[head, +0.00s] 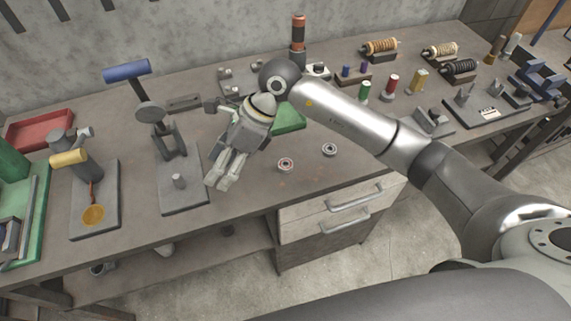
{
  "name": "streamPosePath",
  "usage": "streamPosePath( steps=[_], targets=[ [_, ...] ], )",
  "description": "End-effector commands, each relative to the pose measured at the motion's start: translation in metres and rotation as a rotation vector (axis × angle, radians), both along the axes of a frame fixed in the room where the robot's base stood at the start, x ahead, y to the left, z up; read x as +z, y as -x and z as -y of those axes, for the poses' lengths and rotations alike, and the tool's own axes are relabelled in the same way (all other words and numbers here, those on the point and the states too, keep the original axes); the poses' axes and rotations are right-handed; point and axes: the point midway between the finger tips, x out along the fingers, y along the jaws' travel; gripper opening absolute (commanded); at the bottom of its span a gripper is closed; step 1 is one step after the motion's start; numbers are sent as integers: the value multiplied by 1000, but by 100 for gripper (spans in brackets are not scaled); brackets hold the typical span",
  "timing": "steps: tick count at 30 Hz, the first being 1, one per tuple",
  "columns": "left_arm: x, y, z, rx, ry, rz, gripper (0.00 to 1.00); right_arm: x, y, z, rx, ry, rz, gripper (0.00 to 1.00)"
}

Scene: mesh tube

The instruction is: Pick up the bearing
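Two small ring-shaped bearings lie flat on the grey workbench. One bearing (285,164) has a reddish ring and lies near the bench's front edge. My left gripper is not in view.
A lever press (183,190) with a blue handle and a second fixture (95,210) with a yellow handle stand at left. A red tray (40,129) is behind them. A green tray (290,118) is partly behind my arm. Spools and coloured cylinders stand at right. The bench around the bearings is clear.

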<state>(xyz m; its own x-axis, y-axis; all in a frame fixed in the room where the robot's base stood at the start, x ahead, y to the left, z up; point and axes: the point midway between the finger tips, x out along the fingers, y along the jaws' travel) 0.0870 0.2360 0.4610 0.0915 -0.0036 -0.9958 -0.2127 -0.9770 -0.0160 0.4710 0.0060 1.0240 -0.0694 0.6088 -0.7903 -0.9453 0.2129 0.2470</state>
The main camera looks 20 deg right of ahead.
Motion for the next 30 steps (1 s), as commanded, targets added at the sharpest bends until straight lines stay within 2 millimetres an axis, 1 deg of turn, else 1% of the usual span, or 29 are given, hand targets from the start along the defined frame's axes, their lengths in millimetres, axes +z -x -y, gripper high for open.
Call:
streamPosePath(
  steps=[1, 2, 3, 6, 9, 10, 13, 15, 21, 26, 30],
  targets=[
    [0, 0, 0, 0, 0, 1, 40, -6, -12, 25, 9, 123, 31, 58],
    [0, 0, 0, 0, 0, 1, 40, -10, -18, 40, 12, 195, 41, 58],
    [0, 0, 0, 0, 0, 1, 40, -12, -25, 60, 13, 285, 53, 58],
    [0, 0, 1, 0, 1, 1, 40, -13, -38, 101, 9, 465, 69, 58],
    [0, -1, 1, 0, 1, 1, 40, -9, -46, 130, -2, 583, 74, 58],
    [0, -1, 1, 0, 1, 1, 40, -8, -48, 136, -5, 607, 73, 58],
    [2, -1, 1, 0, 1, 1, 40, -10, -49, 147, -10, 653, 69, 58],
    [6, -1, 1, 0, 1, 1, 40, -19, -49, 149, -10, 662, 66, 58],
    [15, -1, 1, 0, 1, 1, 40, -50, -49, 149, -10, 659, 66, 58],
    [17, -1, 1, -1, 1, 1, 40, -62, -49, 149, -10, 657, 70, 58],
    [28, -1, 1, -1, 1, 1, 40, -73, -47, 153, -9, 658, 66, 58]
  ],
)
